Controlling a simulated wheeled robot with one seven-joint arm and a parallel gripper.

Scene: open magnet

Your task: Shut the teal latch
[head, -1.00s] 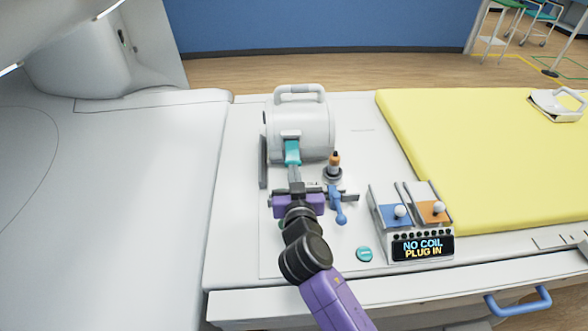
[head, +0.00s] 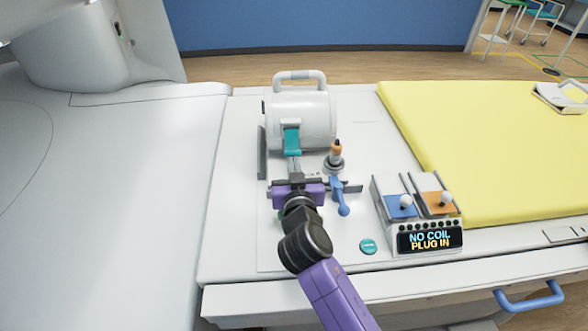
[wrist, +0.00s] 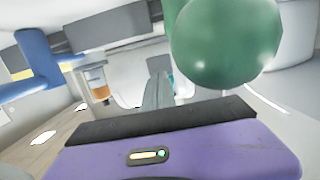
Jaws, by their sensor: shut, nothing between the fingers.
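The teal latch (head: 291,141) hangs on the front of a white cylindrical housing with a carry handle (head: 301,113). In the wrist view only a teal sliver (wrist: 171,80) shows beside my fingers. My gripper (head: 294,164) is shut and empty. Its grey fingers point away from me, with their tips just below the latch's lower end. I cannot tell whether they touch it. A green ball-shaped knob (wrist: 225,40) fills the upper right of the wrist view, close to the gripper, and hides part of the housing.
A blue lever (head: 340,194) and an orange-topped plug (head: 336,154) stand just right of my gripper. A control box (head: 429,237) with blue and orange sliders reads "NO COIL PLUG IN". A teal button (head: 368,246) is nearby. A yellow pad (head: 460,130) lies at right.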

